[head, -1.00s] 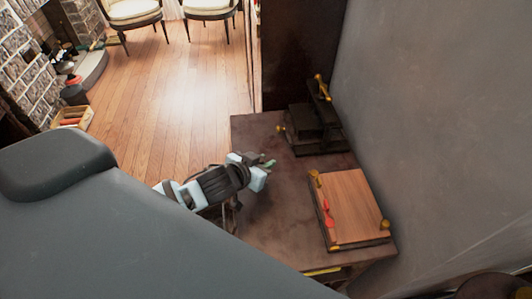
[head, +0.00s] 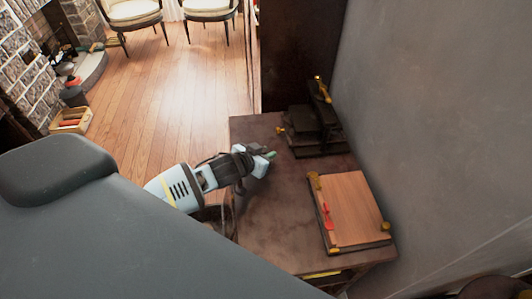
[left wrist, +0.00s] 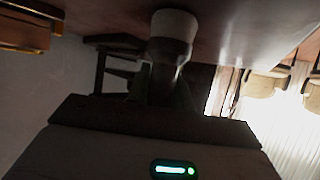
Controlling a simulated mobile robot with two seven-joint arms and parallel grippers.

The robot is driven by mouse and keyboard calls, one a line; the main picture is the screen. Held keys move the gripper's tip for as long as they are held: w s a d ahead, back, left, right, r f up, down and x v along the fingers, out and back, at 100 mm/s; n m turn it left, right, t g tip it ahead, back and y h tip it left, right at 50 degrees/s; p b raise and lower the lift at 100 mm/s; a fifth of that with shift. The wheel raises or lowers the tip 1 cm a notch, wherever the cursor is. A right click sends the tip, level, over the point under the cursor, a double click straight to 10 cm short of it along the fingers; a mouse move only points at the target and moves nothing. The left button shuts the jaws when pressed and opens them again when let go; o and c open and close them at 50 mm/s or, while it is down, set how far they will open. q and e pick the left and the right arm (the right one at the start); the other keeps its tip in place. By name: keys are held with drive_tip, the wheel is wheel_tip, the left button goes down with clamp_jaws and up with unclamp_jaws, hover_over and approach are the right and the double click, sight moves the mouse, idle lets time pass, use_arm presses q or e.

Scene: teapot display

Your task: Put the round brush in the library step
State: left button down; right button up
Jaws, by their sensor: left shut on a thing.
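My left gripper (head: 262,160) is above the brown table, shut on the round brush. In the left wrist view the brush (left wrist: 174,27) shows a pale round end and a darker shaft between the fingers. The library step (head: 316,130) is a dark stepped piece at the table's far end, against the wall. It lies to the right of and beyond my gripper, apart from it. It also shows in the left wrist view (left wrist: 117,68). My right gripper is not in view.
A wooden board with brass corners (head: 354,208) lies on the table (head: 262,228) nearer me, with a red item (head: 327,217) on its left side. The grey wall (head: 440,130) bounds the right. Bare tabletop lies between my gripper and the board.

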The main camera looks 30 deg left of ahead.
use_arm(q)
drive_tip(key=shift+f, duration=0.1)
drive_tip(key=c, duration=1.2)
unclamp_jaws()
drive_tip(key=shift+c, duration=0.2)
drive_tip(key=shift+s+r, duration=0.25)
drive_tip(key=shift+r, duration=0.1)
drive_tip(key=p+v, duration=0.1)
drive_tip(key=v, duration=0.9)
drive_tip(key=shift+s, duration=0.2)
drive_tip(key=shift+o, duration=0.3)
drive_tip(key=shift+s+a+r, duration=0.1)
drive_tip(key=shift+s+r, duration=0.15)
drive_tip(key=shift+s, duration=0.2)
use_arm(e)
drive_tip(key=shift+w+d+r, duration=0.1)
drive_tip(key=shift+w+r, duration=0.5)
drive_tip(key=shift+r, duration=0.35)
